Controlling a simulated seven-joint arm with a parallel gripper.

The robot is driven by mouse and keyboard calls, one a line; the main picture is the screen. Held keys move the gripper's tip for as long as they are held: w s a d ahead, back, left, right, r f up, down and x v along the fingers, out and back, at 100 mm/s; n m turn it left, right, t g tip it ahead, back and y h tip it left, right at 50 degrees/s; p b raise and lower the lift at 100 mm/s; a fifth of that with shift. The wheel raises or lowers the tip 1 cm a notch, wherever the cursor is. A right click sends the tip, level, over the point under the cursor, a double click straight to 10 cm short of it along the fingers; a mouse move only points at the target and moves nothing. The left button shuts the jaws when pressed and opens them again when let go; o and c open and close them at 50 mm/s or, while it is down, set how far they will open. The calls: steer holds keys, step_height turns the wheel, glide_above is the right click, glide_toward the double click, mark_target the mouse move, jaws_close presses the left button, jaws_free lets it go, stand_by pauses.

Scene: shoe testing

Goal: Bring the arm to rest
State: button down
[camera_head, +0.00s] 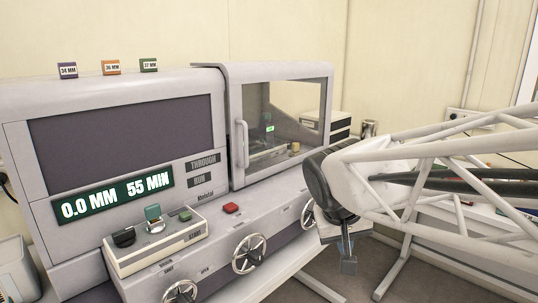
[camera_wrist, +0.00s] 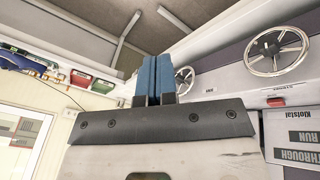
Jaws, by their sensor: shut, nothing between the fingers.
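My gripper (camera_head: 347,262) hangs at the end of my arm on the right of the head view, pointing down in front of the machine's right end. Its blue fingers are together and hold nothing. They also show in the wrist view (camera_wrist: 153,75), side by side and shut. The gripper is close to the rightmost handwheel but appears apart from it.
The testing machine (camera_head: 20,140) has a display reading 0.0 MM 55 MIN, a windowed chamber (camera_head: 233,100), a switch box (camera_head: 130,258), a red button (camera_head: 231,208) and handwheels (camera_head: 249,254). Small labelled blocks (camera_head: 110,68) sit on top. Open floor (camera_head: 350,285) lies below the gripper.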

steer(key=s+d+f+y, duration=0.1)
steer(key=s+d+f, duration=0.1)
steer(key=s, duration=0.5)
steer(key=s+d+f+y, duration=0.1)
steer(key=s+f, duration=0.2)
steer(key=s, duration=0.3)
steer(key=shift+s+d+m, duration=0.3)
steer(key=shift+s+d, duration=0.05)
steer(key=shift+d, duration=0.05)
steer(key=c, duration=1.8)
jaws_free()
